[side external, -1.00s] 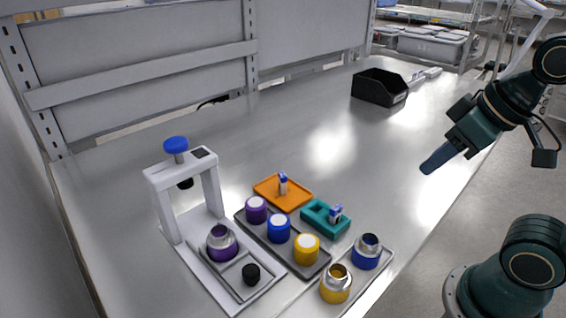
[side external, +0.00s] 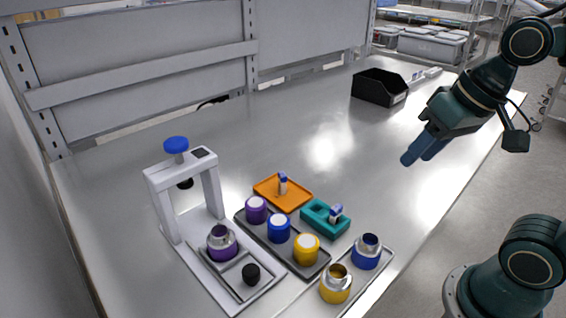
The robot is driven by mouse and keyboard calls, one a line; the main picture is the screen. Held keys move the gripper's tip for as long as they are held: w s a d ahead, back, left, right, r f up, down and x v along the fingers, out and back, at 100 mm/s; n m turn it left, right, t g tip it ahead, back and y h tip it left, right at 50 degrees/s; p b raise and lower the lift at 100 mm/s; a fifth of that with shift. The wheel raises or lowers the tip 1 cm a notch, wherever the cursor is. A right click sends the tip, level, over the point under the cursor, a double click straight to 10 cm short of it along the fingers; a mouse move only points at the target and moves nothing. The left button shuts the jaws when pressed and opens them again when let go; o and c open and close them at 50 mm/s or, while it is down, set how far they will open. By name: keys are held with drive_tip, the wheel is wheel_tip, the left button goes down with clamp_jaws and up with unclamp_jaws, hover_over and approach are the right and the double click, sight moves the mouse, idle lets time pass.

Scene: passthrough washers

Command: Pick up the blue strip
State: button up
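Two small blue-and-white pieces could be the blue strip; I cannot tell which is meant. One (side external: 283,183) stands on the orange tray (side external: 268,193). The other (side external: 336,213) stands in or at the teal holder (side external: 318,220), just right of and nearer than the orange tray. My gripper (side external: 416,160) is in the air at the right, well above the table and apart from both pieces. Its two dark blue fingers show side by side with a gap, and nothing is visible between them.
A grey tray (side external: 241,221) holds purple, blue and yellow jars with white tops. A white press (side external: 158,185) with a blue knob stands left. Blue and yellow metal-necked containers stand on a tray (side external: 386,255) at the front right. A black bin (side external: 378,88) sits behind. The table's middle is clear.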

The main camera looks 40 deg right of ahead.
drive_tip(key=w+f+m+g+y, duration=0.1)
drive_tip(key=w+m+g+y, duration=0.1)
drive_tip(key=w+m, duration=0.4)
drive_tip(key=w+d+f+m+g+y, duration=0.1)
drive_tip(key=w+f+m+g+y, duration=0.1)
drive_tip(key=w+m, duration=0.4)
drive_tip(key=shift+d+f+m+g, duration=0.15)
drive_tip(key=shift+f+m+g, duration=0.15)
drive_tip(key=shift+m, duration=1.4)
hover_over(337, 207)
drive_tip(key=d, duration=0.2)
drive_tip(key=shift+w+d+f, duration=0.1)
drive_tip(key=shift+f, duration=1.9)
drive_tip(key=shift+d+f, duration=0.1)
drive_tip(key=shift+f, duration=1.85)
drive_tip(key=shift+f, duration=0.1)
drive_tip(key=shift+x, duration=2.5)
drive_tip(key=shift+c, duration=0.2)
